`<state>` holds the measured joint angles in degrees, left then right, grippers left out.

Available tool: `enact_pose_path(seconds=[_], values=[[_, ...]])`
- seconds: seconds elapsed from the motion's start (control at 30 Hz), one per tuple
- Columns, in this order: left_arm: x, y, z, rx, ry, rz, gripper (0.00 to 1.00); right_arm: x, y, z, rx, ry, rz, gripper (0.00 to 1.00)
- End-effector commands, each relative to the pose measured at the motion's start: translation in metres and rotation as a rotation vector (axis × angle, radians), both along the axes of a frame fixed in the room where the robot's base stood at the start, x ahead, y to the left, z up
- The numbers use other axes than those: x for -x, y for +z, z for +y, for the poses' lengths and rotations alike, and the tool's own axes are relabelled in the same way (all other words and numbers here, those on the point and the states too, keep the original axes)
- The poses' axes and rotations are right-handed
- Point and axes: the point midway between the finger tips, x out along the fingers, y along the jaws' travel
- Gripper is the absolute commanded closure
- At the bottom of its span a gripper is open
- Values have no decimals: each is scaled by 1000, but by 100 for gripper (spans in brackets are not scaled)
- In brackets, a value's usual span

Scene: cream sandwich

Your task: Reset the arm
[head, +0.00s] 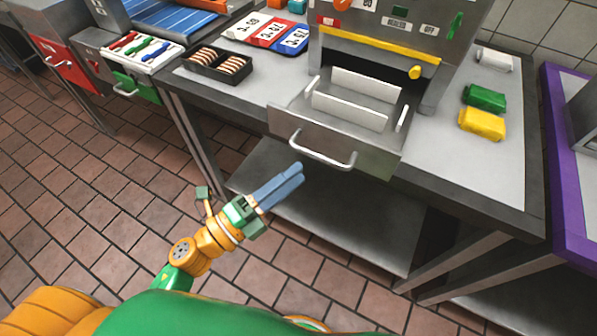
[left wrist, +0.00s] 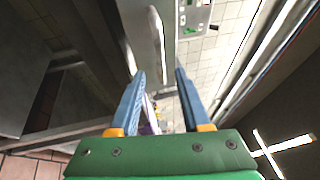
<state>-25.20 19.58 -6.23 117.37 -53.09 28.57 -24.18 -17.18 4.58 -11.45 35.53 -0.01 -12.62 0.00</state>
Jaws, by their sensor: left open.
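My left gripper (head: 290,178) has blue fingers and a green body on an orange and green arm. In the head view it is in the air in front of the metal table, near the handle (head: 322,158) of the pulled-out machine drawer (head: 345,135). In the left wrist view the two blue fingers of the left gripper (left wrist: 160,85) stand apart with nothing held between them. My right gripper shows in neither view.
The metal machine (head: 400,35) stands on the table with its drawer sticking out past the front edge. Yellow (head: 482,123) and green (head: 485,98) packets lie to its right. A dark tray (head: 217,65) of round cookies and several labelled cards (head: 270,33) lie to its left. Tiled floor is free at left.

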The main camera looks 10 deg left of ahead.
Motion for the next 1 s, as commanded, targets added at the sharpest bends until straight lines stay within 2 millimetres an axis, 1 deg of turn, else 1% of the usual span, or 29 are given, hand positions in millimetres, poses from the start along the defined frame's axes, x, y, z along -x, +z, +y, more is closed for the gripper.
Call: enact_pose_path(seconds=[0.27,0.33,0.37,0.43,0.47,0.5,0.53,0.57,0.6,0.67,0.7,0.77,0.8,0.9,1.0], values=[[-1,-1,0,2,3,6,53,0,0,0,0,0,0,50],[-7,-16,7,36,35,70,53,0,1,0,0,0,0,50],[-12,-29,14,66,66,128,53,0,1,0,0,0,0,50],[-24,-79,36,169,177,330,53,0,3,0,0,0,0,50],[-26,-107,47,221,238,436,53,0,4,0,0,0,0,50],[-23,-148,62,297,330,584,53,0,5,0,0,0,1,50],[-17,-178,73,349,399,692,53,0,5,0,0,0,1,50],[-8,-208,82,400,470,798,53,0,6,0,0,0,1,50],[8,-246,93,461,567,933,53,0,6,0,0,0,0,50],[43,-299,106,545,718,1130,53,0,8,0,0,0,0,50],[72,-330,111,594,820,1253,53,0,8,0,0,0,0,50],[118,-368,116,656,971,1421,53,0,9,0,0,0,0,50],[149,-387,118,688,1067,1517,53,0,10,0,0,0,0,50],[215,-414,117,738,1267,1698,53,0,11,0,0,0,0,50],[255,-424,115,759,1390,1795,53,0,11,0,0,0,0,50]])
